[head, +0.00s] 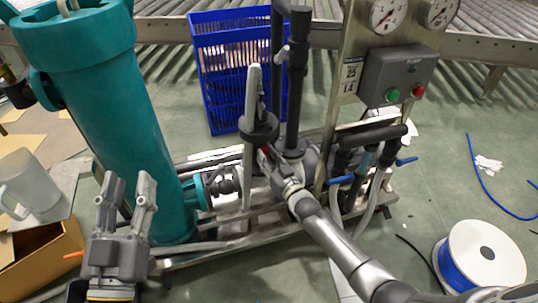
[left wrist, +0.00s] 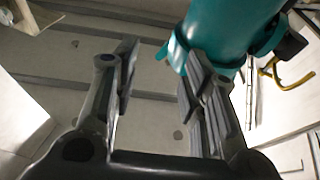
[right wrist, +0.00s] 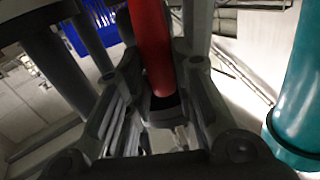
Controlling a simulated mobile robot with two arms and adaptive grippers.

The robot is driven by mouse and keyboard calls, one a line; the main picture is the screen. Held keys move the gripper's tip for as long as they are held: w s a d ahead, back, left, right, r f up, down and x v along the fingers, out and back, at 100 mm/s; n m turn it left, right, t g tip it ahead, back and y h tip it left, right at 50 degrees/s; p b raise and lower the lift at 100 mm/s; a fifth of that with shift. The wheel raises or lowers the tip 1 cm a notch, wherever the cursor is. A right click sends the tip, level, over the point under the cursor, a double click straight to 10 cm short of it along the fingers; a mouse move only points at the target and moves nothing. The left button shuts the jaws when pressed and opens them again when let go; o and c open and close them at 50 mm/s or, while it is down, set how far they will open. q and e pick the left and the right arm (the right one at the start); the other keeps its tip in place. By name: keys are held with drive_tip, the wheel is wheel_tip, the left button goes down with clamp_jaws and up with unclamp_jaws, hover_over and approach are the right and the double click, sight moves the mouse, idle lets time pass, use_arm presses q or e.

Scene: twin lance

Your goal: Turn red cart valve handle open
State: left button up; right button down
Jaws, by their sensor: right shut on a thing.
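The red valve handle (right wrist: 152,45) runs between the fingers of my right gripper (right wrist: 158,95) in the right wrist view. My right gripper is shut on it. In the head view my right gripper (head: 268,168) is at the middle of the cart (head: 208,232), among the pipes, and only a sliver of red shows there. The valve body is mostly hidden behind my gripper and arm. My left gripper (head: 128,187) is open and empty at the lower left, in front of the teal tank; in the left wrist view its fingers (left wrist: 160,85) are apart with nothing between.
A teal tank (head: 115,110) stands at the cart's left. Dark vertical pipes and a gauge panel (head: 397,75) rise at its right. A blue crate (head: 232,60) is behind. A cable spool (head: 480,255) stands at lower right, and a cardboard box (head: 45,255) at lower left.

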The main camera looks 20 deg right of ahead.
use_arm(q)
drive_tip(key=shift+w+a+f+g+y+p, duration=0.1)
drive_tip(key=shift+w+f+g+y+p, duration=0.1)
drive_tip(key=shift+f+g, duration=0.55)
drive_tip(key=shift+w+a+f+g+y+p, duration=0.15)
drive_tip(key=shift+f+g, duration=0.2)
drive_tip(key=shift+f, duration=0.65)
use_arm(e)
drive_tip(key=shift+a+f+n, duration=0.1)
drive_tip(key=shift+a+n, duration=0.05)
drive_tip(key=shift+n, duration=0.35)
use_arm(q)
drive_tip(key=shift+d, duration=0.1)
use_arm(e)
drive_tip(key=c, duration=1.2)
unclamp_jaws()
drive_tip(key=shift+c, duration=0.2)
drive_tip(key=v, duration=1.2)
drive_tip(key=shift+r, duration=0.25)
